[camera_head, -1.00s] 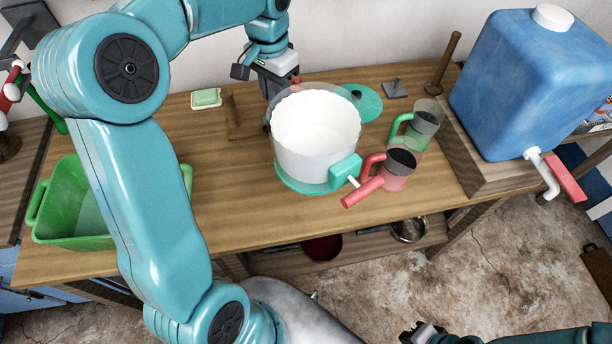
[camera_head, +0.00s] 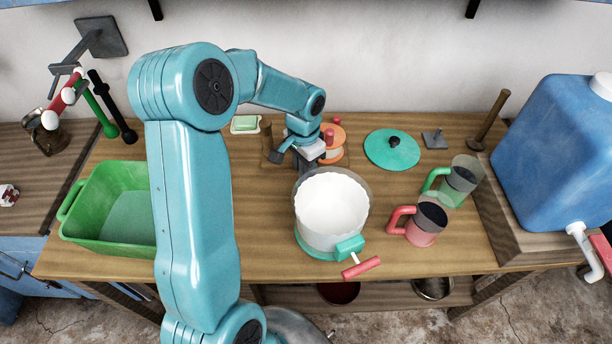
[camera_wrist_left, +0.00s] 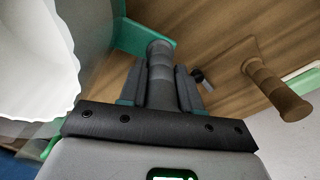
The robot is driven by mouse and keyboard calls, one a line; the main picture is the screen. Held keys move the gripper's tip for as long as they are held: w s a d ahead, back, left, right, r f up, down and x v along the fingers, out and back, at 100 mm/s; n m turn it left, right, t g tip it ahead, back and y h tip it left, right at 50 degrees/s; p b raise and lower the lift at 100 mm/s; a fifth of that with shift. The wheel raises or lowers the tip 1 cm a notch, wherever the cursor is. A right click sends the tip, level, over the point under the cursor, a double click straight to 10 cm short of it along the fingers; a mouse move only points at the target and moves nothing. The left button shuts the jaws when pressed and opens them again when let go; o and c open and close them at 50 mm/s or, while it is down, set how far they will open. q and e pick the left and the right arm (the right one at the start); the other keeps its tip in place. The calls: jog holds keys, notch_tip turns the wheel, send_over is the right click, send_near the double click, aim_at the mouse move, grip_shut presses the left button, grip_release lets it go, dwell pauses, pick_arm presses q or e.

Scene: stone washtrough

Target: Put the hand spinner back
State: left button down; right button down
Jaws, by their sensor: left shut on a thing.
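The hand spinner (camera_head: 331,220) is a clear tub with a white ribbed basket, a teal base and a red crank handle at its front. It is upright over the front middle of the wooden table (camera_head: 265,225); I cannot tell whether its base touches the top. My left gripper (camera_head: 306,168) is at its back side, fingertips partly hidden by the tub. In the left wrist view the jaws (camera_wrist_left: 160,85) are shut on a dark grey upright grip joined to a teal part of the spinner, with the white basket (camera_wrist_left: 35,60) beside it. My right gripper is out of view.
A pink mug (camera_head: 423,238) and a green-handled mug (camera_head: 462,175) stand to the right. A teal lid (camera_head: 380,155), orange spool (camera_head: 335,155) and soap dish (camera_head: 245,124) lie behind. A green basin (camera_head: 85,212) is left, a blue tank (camera_head: 560,150) right.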

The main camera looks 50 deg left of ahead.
pick_arm(q)
notch_tip(320, 180, down, 4)
jog(key=shift+f, duration=0.25)
jog(key=shift+w+d, duration=0.1)
jog(key=c, duration=1.2)
grip_release()
jog(key=shift+f, duration=0.15)
jog(key=o, duration=0.4)
